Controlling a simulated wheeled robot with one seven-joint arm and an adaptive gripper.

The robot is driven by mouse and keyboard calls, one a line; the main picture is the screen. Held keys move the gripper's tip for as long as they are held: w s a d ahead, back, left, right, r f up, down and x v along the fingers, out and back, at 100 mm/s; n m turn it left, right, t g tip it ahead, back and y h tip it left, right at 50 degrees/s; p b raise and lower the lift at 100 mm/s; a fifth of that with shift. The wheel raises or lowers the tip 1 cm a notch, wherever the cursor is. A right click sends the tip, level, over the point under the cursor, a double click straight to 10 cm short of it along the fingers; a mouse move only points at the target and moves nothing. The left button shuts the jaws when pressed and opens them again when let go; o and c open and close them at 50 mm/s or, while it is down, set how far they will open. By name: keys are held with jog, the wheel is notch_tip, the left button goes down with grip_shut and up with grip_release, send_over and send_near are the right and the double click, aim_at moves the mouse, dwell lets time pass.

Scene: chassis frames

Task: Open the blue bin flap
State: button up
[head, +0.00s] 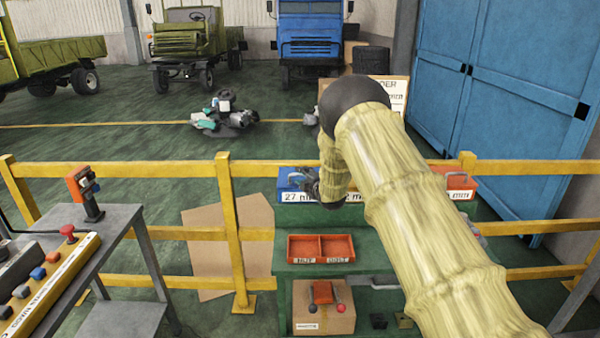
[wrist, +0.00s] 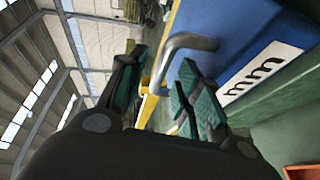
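The blue bin (head: 286,175) sits on the green rack behind my arm, with a white label on its front; my arm hides its right part. In the wrist view the blue bin (wrist: 233,36) fills the upper right, tilted, with "mm" on its label (wrist: 262,73). A grey bent metal handle (wrist: 184,42) stands out from the blue face. My gripper (head: 303,181) is at the bin's front. In the wrist view my gripper (wrist: 160,80) is open, with the handle showing between its two fingers. I cannot tell whether either finger touches it.
A red two-compartment tray (head: 320,248) and a cardboard box (head: 324,306) are lower on the rack. A yellow railing (head: 130,170) runs behind. A red bin (head: 458,184) is right of my arm. A control table (head: 75,228) stands left.

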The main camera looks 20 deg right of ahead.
jog(key=shift+p+x, duration=0.35)
jog(key=shift+x, duration=1)
jog(key=shift+c, duration=0.2)
jog(key=shift+f, duration=0.1)
grip_shut()
